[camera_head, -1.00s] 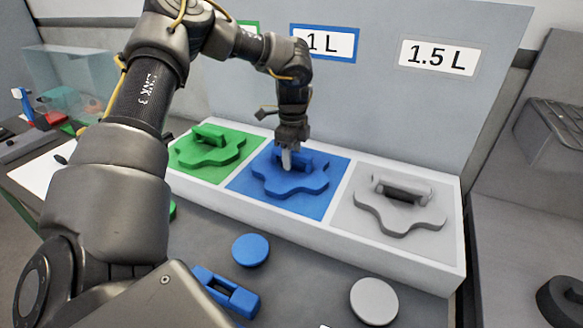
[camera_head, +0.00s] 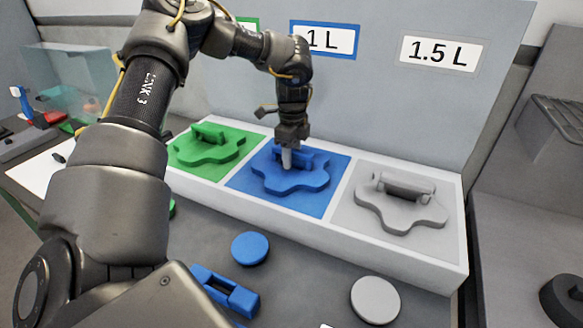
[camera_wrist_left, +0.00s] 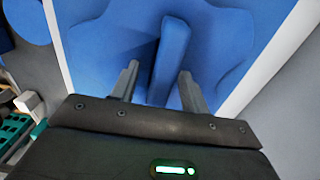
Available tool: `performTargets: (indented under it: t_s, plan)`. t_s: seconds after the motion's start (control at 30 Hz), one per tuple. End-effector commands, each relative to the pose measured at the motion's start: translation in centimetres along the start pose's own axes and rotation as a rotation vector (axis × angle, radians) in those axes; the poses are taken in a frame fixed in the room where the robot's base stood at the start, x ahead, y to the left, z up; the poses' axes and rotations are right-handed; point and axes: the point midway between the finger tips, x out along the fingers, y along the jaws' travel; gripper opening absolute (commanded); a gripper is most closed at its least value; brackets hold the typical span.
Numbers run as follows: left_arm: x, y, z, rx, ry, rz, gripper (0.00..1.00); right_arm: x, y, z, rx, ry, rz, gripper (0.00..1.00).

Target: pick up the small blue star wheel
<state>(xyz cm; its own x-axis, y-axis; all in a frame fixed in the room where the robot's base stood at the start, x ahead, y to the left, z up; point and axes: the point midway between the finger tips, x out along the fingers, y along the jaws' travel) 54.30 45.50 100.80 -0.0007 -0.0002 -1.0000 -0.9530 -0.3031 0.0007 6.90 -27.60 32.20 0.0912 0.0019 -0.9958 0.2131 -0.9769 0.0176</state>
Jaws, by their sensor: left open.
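The blue star wheel (camera_head: 298,182) lies flat on the blue square of the white rack, under the "1 L" sign. It has a lobed base and a raised bar handle (camera_wrist_left: 170,55). My left gripper (camera_head: 287,160) is over it, pointing down. In the left wrist view, the open fingers of my left gripper (camera_wrist_left: 160,88) stand on either side of the bar, with visible gaps. Part of the handle is hidden behind the gripper in the head view. My right gripper is not in view.
A green star wheel (camera_head: 207,148) lies left of the blue one and a grey one (camera_head: 400,208) right. In front are a blue disc (camera_head: 250,248), a grey disc (camera_head: 376,300) and a blue block (camera_head: 225,290). An upright sign panel (camera_head: 430,110) stands behind the rack.

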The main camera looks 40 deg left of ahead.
Motion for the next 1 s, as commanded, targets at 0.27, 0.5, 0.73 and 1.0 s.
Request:
performTargets:
  t_s: [0.27, 0.5, 0.73, 1.0]
  plan:
    - [-0.01, -0.01, 0.00, 0.000, 0.000, 0.000, 0.45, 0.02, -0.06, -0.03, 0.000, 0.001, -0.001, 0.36]
    - [-0.01, -0.01, 0.00, 0.000, 0.000, -0.001, 0.14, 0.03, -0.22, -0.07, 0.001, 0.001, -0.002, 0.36]
    - [0.00, 0.00, 0.00, 0.000, 0.000, 0.000, 0.00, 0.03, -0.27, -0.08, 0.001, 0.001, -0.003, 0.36]
    - [-0.12, -0.04, -0.03, 0.000, 0.000, -0.002, 0.00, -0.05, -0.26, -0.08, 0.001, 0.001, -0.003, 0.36]
